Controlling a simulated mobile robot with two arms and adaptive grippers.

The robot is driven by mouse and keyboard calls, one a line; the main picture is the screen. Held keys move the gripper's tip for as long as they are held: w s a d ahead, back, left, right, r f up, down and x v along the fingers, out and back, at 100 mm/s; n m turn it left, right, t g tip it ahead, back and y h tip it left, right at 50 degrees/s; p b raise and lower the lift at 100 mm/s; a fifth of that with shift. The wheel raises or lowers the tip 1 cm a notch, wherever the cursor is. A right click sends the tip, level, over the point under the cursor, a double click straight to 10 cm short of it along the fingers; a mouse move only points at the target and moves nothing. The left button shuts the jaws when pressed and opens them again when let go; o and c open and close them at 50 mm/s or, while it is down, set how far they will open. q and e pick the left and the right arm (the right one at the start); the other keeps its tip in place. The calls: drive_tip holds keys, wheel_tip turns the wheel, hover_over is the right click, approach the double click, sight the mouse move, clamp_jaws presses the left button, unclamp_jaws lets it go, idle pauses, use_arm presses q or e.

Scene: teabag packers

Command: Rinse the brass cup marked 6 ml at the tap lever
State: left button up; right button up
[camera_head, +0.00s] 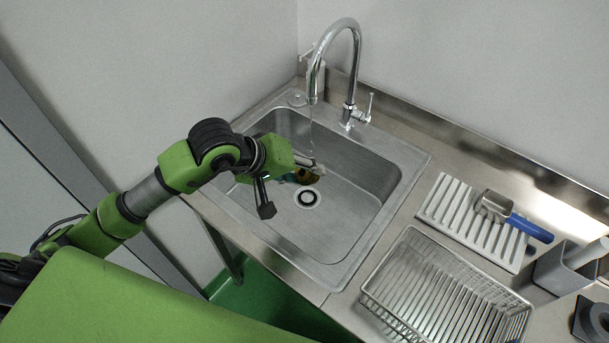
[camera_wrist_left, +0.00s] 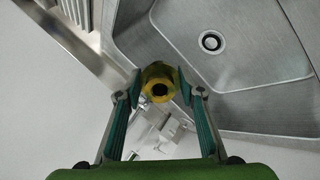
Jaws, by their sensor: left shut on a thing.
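My left gripper (camera_head: 302,173) reaches over the sink from the left and is shut on the brass cup (camera_head: 306,178). The cup is small and yellow-brown, partly hidden by the gripper, below the tap spout. In the left wrist view the cup (camera_wrist_left: 160,74) sits between the two fingers and shows a dark round hole. Its marking cannot be read. The chrome tap (camera_head: 352,60) arches over the sink, with its lever (camera_head: 369,108) standing at the right of its base. A thin stream of water (camera_head: 311,125) falls from the spout towards the cup. My right gripper is out of view.
The steel sink (camera_head: 365,215) has a round drain (camera_head: 308,197) just below the cup. To the right are a white ribbed drainboard (camera_head: 450,208) with a blue-handled scoop (camera_head: 520,224), a wire rack (camera_head: 440,290) and a grey holder (camera_head: 560,272).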

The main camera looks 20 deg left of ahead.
use_arm(q)
drive_tip(key=w+a+f+b, duration=0.2)
drive_tip(key=w+b, duration=0.1)
drive_tip(key=w, duration=0.8)
drive_tip(key=shift+w+f, duration=0.2)
drive_tip(key=shift+w, duration=0.15)
drive_tip(key=shift+d+b, duration=0.2)
drive_tip(key=shift+b, duration=0.2)
drive_tip(key=shift+w+d, duration=0.1)
drive_tip(key=shift+d, duration=0.3)
drive_tip(key=shift+a+b, duration=0.15)
drive_tip(key=shift+b, duration=0.2)
drive_tip(key=shift+a+b, duration=0.4)
drive_tip(key=shift+a, duration=0.05)
drive_tip(key=shift+d, duration=0.1)
